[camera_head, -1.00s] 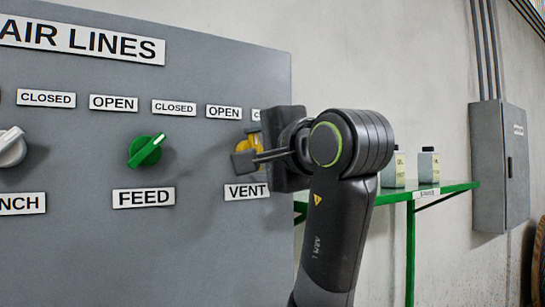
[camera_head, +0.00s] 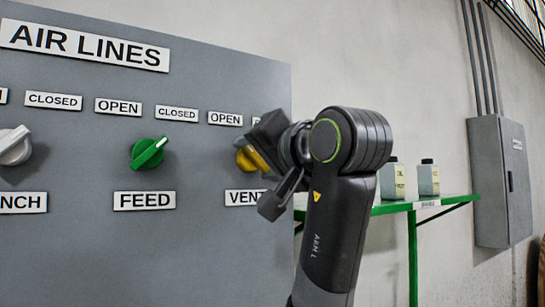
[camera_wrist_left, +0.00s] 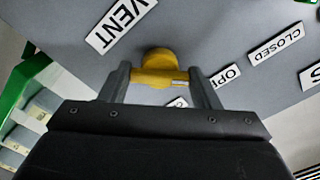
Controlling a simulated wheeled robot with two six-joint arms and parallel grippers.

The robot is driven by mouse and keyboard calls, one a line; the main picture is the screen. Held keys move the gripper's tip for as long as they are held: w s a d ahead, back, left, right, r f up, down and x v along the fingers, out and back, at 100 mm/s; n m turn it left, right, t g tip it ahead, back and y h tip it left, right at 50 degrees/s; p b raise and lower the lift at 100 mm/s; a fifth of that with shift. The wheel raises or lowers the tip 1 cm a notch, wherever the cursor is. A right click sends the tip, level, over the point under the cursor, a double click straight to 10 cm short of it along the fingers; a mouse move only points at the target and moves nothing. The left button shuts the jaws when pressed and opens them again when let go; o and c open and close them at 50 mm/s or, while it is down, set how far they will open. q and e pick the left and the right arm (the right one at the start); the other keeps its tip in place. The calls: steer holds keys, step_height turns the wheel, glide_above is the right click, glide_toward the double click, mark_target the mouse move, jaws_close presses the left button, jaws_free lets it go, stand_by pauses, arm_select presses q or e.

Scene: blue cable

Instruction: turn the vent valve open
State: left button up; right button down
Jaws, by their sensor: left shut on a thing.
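The vent valve is a yellow knob (camera_head: 247,159) on the grey panel, above the VENT label (camera_head: 244,197). My left gripper (camera_head: 264,168) comes from the right and hides part of the knob. In the left wrist view, the gripper (camera_wrist_left: 160,80) is shut on the yellow knob's bar (camera_wrist_left: 155,79), one finger at each end. A pale mark shows at the bar's right end, on the side of the OPEN label (camera_wrist_left: 225,76). The OPEN label (camera_head: 225,118) also shows above the knob in the head view; the CLOSED label beside it is mostly hidden. My right gripper is not in view.
The green FEED knob (camera_head: 148,153) and a white knob (camera_head: 14,146) are to the left on the same panel. A grey wall box (camera_head: 493,182) is at the right.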

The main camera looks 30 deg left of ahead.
arm_select(q)
steer(key=shift+f, duration=0.15)
stand_by(0.3)
steer(key=o, duration=0.7)
steer(key=shift+d, duration=0.1)
steer(key=shift+o, duration=1.4)
steer(key=shift+s+d+r, duration=0.2)
steer(key=shift+s+d, duration=0.1)
steer(key=shift+d, duration=0.05)
steer(key=shift+a, duration=0.1)
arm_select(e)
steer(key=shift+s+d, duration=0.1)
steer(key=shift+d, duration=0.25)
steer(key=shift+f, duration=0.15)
arm_select(q)
steer(key=shift+d+f+b, duration=0.15)
steer(key=shift+d+b, duration=0.05)
steer(key=shift+b, duration=0.1)
steer(key=b+v, duration=0.5)
steer(key=v, duration=1.2)
steer(key=shift+s+d+r, duration=0.2)
steer(key=shift+s, duration=0.05)
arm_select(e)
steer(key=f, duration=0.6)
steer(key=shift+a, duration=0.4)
